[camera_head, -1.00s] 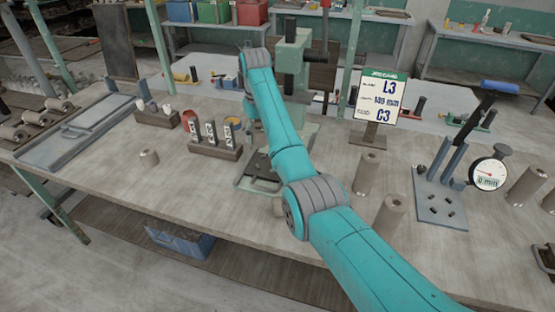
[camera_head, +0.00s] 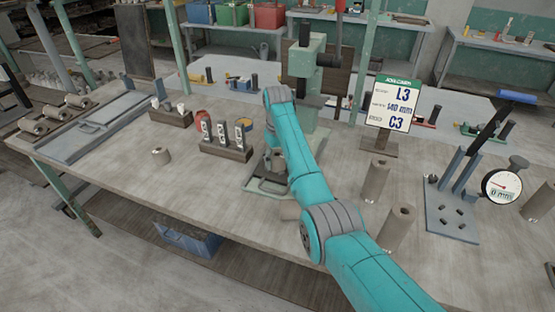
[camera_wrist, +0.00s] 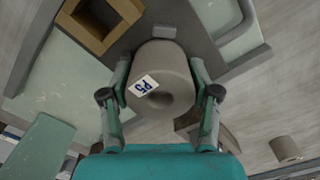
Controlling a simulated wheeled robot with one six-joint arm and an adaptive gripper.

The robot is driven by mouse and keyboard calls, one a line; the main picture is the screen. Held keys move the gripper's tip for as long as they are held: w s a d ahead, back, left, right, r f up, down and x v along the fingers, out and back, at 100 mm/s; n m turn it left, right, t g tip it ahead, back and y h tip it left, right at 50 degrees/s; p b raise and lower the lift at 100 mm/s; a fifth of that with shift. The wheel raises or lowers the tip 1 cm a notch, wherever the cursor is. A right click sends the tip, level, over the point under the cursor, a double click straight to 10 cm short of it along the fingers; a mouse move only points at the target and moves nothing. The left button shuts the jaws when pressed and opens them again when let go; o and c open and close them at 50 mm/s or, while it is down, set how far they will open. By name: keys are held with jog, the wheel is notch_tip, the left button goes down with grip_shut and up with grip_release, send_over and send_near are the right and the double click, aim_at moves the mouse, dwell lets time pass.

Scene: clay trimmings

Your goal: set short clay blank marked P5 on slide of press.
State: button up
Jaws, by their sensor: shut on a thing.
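The short clay blank marked P5 (camera_wrist: 160,75) is a grey-brown hollow cylinder with a white label, between the two fingers of my gripper (camera_wrist: 160,108) in the wrist view. My gripper is shut on its sides. The press (camera_head: 306,60) is a pale green column behind my arm in the head view. Its slide (camera_head: 268,187) lies low in front, partly hidden by my arm. In the wrist view, a grey slide part (camera_wrist: 240,40) with a rounded edge lies beside and behind the blank. I cannot tell whether the blank touches it.
A wooden square frame (camera_wrist: 98,22) is close to the blank. A rack with label tags (camera_head: 226,150) stands left of the slide. Tall blanks (camera_head: 376,180), a sign (camera_head: 392,103) and a dial gauge (camera_head: 502,186) are right.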

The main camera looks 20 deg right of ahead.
jog(key=shift+f, duration=0.1)
jog(key=o, duration=1.4)
notch_tip(320, 180, up, 12)
jog(key=shift+r, duration=0.1)
